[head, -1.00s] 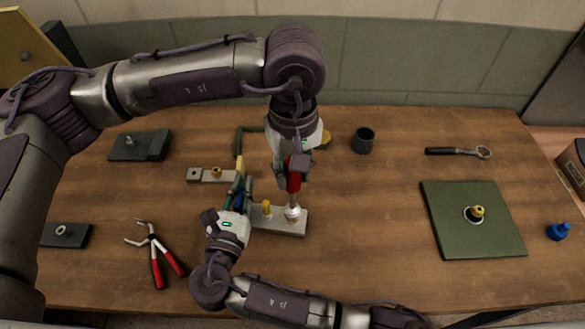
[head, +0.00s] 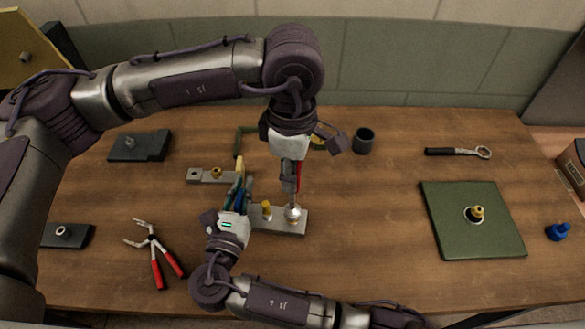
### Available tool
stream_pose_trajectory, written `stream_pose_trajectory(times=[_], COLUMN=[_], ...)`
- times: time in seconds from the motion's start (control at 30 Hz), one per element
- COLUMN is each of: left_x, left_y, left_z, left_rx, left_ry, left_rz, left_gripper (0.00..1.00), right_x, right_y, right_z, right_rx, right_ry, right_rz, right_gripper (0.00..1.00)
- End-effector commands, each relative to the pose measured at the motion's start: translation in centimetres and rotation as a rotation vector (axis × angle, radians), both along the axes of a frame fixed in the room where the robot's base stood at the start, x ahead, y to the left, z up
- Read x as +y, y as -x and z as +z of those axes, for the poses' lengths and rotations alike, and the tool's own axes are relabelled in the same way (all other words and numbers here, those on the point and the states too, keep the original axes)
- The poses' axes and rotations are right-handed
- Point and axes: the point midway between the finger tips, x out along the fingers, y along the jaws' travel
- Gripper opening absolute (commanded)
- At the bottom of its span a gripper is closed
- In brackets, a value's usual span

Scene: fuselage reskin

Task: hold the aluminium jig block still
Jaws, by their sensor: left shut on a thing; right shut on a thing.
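The aluminium jig block (head: 283,227) is a pale flat bar lying on the bench, with a brass-coloured fastener (head: 266,208) standing on it. My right gripper (head: 244,196) is at the block's left end, shut on it; its palm hides that end and the contact. My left gripper (head: 291,178) is above the block, shut on an upright red-handled driver (head: 299,174). The driver's shaft runs down to a round silvery piece (head: 293,214) at the block's right part.
A yellow-tipped teal tool (head: 240,166) is close to my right gripper's fingers. Red-handled pliers (head: 157,262), a smaller bar (head: 207,175), a dark cup (head: 363,140) and a green panel (head: 472,245) lie around. The bench is clear between block and panel.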

Motion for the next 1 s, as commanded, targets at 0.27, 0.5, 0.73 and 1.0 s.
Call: stream_pose_trajectory(times=[0.27,0.5,0.73,1.0], left_x=[0.0,0.0,0.0,0.0], left_y=[0.0,0.0,0.0,0.0], left_z=[0.0,-0.1,-0.6,-1.3], left_rx=[0.0,0.0,0.001,0.0], left_ry=[0.0,0.0,0.0,0.0], left_rz=[-0.001,-0.001,-0.001,-0.001], left_gripper=[0.0,0.0,0.0,0.0], right_x=[0.0,0.0,0.0,0.0], right_y=[0.0,0.0,0.0,0.0], right_z=[0.0,0.0,0.0,0.0], right_rx=[0.0,0.0,0.0,0.0], right_ry=[0.0,0.0,0.0,0.0], right_rz=[0.0,0.0,0.0,0.0], right_gripper=[0.0,0.0,0.0,0.0])
